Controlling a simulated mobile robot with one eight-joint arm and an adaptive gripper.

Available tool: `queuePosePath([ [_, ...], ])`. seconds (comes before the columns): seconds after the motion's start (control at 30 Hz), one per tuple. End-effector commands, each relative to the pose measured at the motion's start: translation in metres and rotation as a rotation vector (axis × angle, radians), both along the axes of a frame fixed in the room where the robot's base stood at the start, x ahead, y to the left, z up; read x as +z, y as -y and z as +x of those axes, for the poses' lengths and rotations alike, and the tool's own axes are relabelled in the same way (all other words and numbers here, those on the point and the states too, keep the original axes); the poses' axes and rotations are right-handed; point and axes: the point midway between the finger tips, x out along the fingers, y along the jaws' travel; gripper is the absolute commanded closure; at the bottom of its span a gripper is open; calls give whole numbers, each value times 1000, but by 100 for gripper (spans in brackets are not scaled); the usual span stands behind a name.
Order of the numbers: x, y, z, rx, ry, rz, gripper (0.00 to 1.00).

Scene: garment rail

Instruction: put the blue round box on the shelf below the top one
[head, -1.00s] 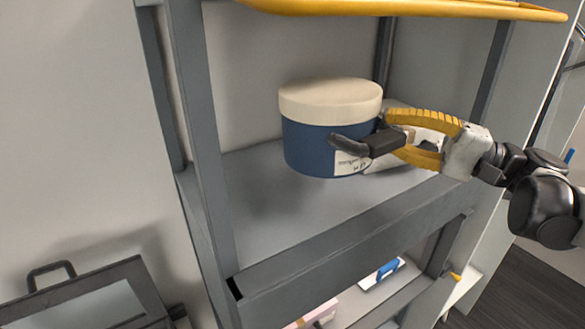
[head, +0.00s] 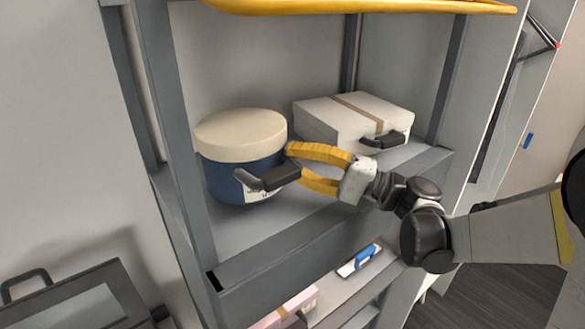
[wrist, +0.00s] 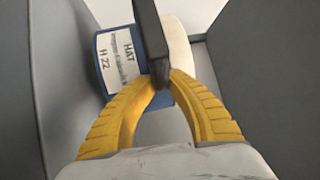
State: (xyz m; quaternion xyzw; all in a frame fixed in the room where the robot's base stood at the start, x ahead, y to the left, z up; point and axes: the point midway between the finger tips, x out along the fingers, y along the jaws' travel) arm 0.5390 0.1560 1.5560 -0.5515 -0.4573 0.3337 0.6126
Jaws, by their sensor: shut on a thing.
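The blue round box (head: 222,180) with a cream lid is upright at the left part of the grey shelf (head: 300,215), under the yellow-edged top level. I cannot tell whether its base touches the shelf. My gripper (head: 285,175) comes from the right, its yellow fingers shut on the dark handle at the box's front. The wrist view shows the blue box (wrist: 112,40) with its white label, and my gripper (wrist: 160,80) with its fingertips meeting at the dark handle. The fingers hide part of the handle.
A white case (head: 345,125) with a brown strap and dark handle lies on the same shelf to the right. A grey upright (head: 180,130) stands close left of the box. A lower shelf holds a pink box (head: 285,308) and a blue-handled thing (head: 357,261).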

Motion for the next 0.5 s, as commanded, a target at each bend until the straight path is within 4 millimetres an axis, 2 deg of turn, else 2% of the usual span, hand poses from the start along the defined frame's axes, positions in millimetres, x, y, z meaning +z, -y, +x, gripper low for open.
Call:
queuePosePath([
  [0.13, -21, 1, 0, 0, 0, 1, 100],
  [0.4, -26, 1, 0, 0, 0, 1, 100],
  [0.43, -26, 1, 0, 0, 0, 0, 76],
  [0.47, -26, 1, 0, 0, 0, 0, 67],
  [0.5, -26, 1, 0, 0, 0, 0, 62],
])
